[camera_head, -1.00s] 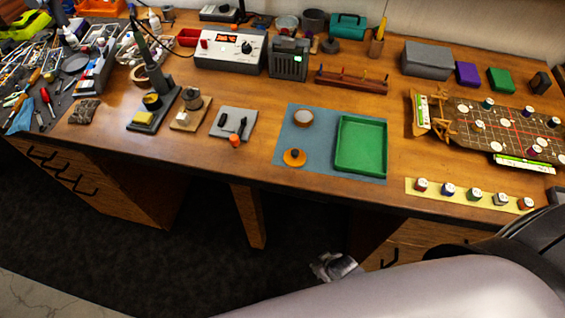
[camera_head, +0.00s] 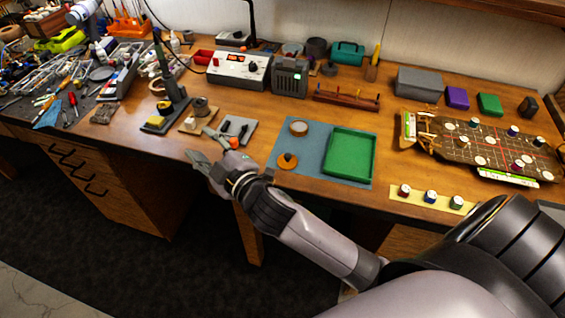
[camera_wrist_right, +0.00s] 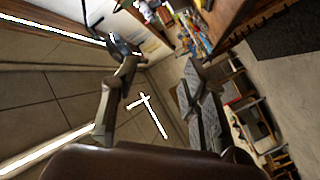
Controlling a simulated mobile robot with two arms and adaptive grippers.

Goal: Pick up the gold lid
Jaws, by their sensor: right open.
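The gold lid (camera_head: 287,161), an orange-gold disc with a dark knob, lies flat on the blue mat (camera_head: 315,131) near the table's front edge. A small round pot (camera_head: 299,127) stands behind it on the same mat. My right gripper (camera_head: 201,145) is open and empty, left of the lid and clear of it, by the table's front edge. Its spread fingers also show in the right wrist view (camera_wrist_right: 162,65), where the lid is not visible. My left gripper is not in view.
A green tray (camera_head: 349,156) sits right of the lid. An orange-capped item (camera_head: 234,143) and a grey pad (camera_head: 237,130) are close to my right gripper. A soldering stand (camera_head: 166,110) stands farther left. A strip of small jars (camera_head: 431,197) lies at the right front.

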